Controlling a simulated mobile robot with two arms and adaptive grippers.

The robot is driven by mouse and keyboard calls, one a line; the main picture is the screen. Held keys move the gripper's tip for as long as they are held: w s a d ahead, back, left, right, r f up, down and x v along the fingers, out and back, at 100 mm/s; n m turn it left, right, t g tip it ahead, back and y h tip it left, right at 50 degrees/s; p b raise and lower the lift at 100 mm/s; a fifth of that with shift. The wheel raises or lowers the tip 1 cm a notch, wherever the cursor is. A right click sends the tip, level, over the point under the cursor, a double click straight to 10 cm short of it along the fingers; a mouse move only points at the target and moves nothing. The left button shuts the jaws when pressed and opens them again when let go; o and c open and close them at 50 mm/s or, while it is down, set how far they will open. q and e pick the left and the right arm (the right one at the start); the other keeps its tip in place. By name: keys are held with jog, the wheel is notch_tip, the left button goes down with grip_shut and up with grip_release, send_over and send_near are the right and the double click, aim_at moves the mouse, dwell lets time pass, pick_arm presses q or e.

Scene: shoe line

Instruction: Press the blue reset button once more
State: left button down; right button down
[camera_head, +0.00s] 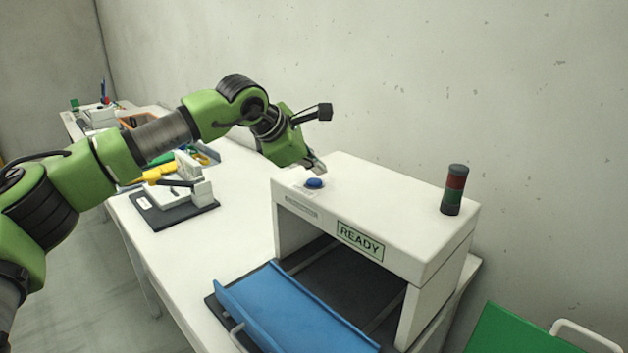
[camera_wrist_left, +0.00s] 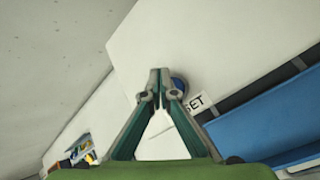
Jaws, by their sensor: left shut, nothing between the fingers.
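The blue reset button (camera_head: 314,183) is a small round dome on top of the white machine (camera_head: 375,200), near its left end. My left gripper (camera_head: 319,169) is shut and empty, with its fingertips just above and behind the button in the head view. In the left wrist view the closed fingertips (camera_wrist_left: 160,72) partly cover the button (camera_wrist_left: 179,84), and a label ending in "SET" (camera_wrist_left: 194,103) lies beside it. I cannot tell whether the fingertips touch the button. My right gripper is in neither view.
The machine's front sign (camera_head: 360,241) reads "READY". A stack light (camera_head: 454,190) stands on its right end. A blue tray (camera_head: 290,308) lies at its opening. A black-based fixture (camera_head: 172,207) sits on the table to the left. A green panel (camera_head: 520,332) is at lower right.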

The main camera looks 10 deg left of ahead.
aim_at(317, 181)
pick_arm(q)
jog(key=shift+r, duration=0.1)
jog(key=shift+r, duration=0.25)
jog(key=shift+d+r+p, duration=0.1)
jog(key=shift+r+p, duration=1.5)
jog(key=shift+r, duration=0.65)
jog(key=shift+f, duration=0.1)
